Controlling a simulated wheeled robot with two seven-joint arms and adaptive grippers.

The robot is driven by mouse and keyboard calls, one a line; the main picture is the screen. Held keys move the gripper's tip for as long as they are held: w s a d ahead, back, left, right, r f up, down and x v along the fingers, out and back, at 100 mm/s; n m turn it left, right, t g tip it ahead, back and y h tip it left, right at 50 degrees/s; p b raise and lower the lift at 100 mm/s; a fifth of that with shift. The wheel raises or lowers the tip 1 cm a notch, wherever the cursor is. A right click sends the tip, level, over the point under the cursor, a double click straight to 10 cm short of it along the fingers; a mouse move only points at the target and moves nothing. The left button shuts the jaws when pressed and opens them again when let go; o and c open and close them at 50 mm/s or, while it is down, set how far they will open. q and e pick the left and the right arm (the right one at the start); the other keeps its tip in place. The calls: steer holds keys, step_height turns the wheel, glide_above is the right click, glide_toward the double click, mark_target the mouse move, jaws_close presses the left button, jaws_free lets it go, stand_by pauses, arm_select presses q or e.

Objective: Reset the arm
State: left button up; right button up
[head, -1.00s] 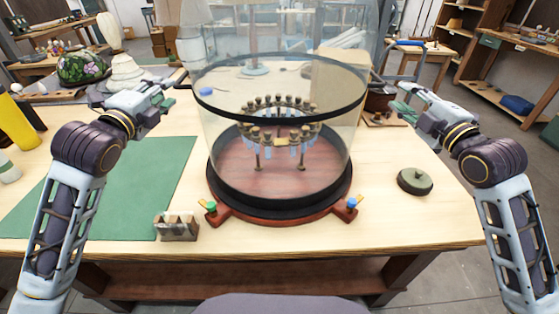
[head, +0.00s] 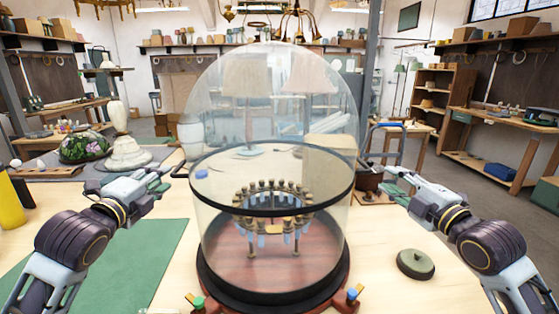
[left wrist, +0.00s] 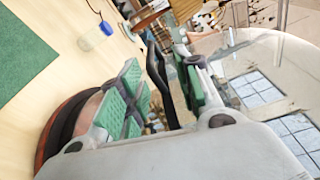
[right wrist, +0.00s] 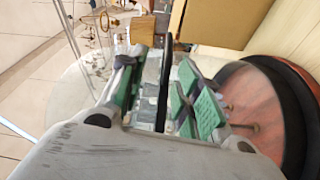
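A clear glass dome (head: 272,110) with a dark band (head: 272,210) around its middle stands over a round dark and red base (head: 270,297). Inside it is a ring of small brass fittings with bluish drops (head: 273,200). My left gripper (head: 162,180) is beside the dome's left side at band height. In the left wrist view its green-padded fingers (left wrist: 160,95) are apart, with a dark curved bar (left wrist: 157,70) showing between them. My right gripper (head: 392,178) is at the dome's right side. In the right wrist view its fingers (right wrist: 155,95) are apart with a dark bar (right wrist: 165,75) between them. Contact is unclear.
A green mat (head: 130,265) lies on the table at left, with a yellow cylinder (head: 10,203) beyond it. A round dark green lidded piece (head: 416,264) sits at right. A glass terrarium (head: 85,148) and a cream lamp part (head: 127,153) stand at back left.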

step_height(320, 180, up, 8)
steer(key=p, duration=0.7)
steer(key=shift+r+p, duration=0.45)
steer(key=shift+p, duration=0.2)
